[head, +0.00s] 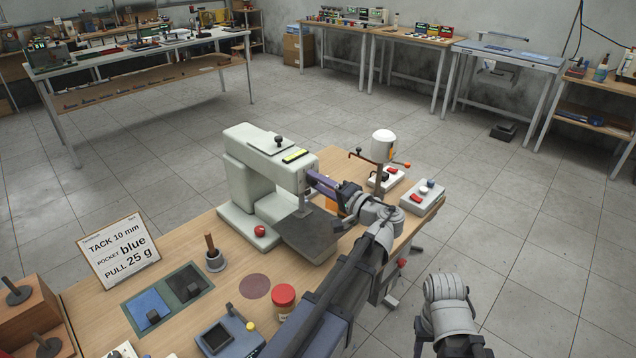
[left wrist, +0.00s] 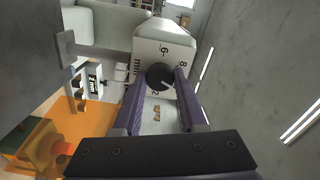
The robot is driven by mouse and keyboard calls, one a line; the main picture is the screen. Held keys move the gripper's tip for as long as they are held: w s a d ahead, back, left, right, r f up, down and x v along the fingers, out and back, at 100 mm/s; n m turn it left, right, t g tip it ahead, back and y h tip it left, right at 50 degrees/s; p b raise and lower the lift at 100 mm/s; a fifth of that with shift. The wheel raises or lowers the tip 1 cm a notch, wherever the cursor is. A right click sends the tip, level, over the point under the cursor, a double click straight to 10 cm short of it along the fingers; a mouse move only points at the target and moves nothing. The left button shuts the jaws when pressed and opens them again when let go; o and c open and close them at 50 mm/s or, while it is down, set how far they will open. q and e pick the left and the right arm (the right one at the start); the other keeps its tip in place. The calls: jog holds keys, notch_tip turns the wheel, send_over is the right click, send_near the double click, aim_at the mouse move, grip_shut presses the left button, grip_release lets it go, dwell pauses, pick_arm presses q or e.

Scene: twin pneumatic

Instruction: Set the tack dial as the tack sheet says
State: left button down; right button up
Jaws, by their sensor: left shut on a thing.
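The tack sheet (head: 118,250) stands at the left of the bench and reads "TACK 10 mm, POCKET blue, PULL 25 g". The pale green machine (head: 245,175) stands mid-bench. My left gripper (head: 314,179) is at the front of its head. In the left wrist view the black tack dial (left wrist: 159,76) sits between the purple fingers, which are shut on it. A white mark on the dial points to the lower right. The figures 6, 8 and 2 and "mm" show around it; the fingers hide other figures. My right arm shows at the lower right, its fingertips out of view.
A blue pocket (head: 148,303) and a dark pocket (head: 184,283) lie on the bench. A red-lidded jar (head: 284,297), a small scale-like device (head: 222,335) and a control box (head: 423,197) stand near my left arm.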

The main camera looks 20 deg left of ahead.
pick_arm(q)
jog(key=shift+m, duration=0.6)
jog(key=shift+c, duration=2.2)
grip_release()
jog(key=shift+d, duration=0.15)
jog(key=v, duration=0.7)
jog(key=shift+s+d, duration=0.15)
jog(key=shift+d, duration=0.15)
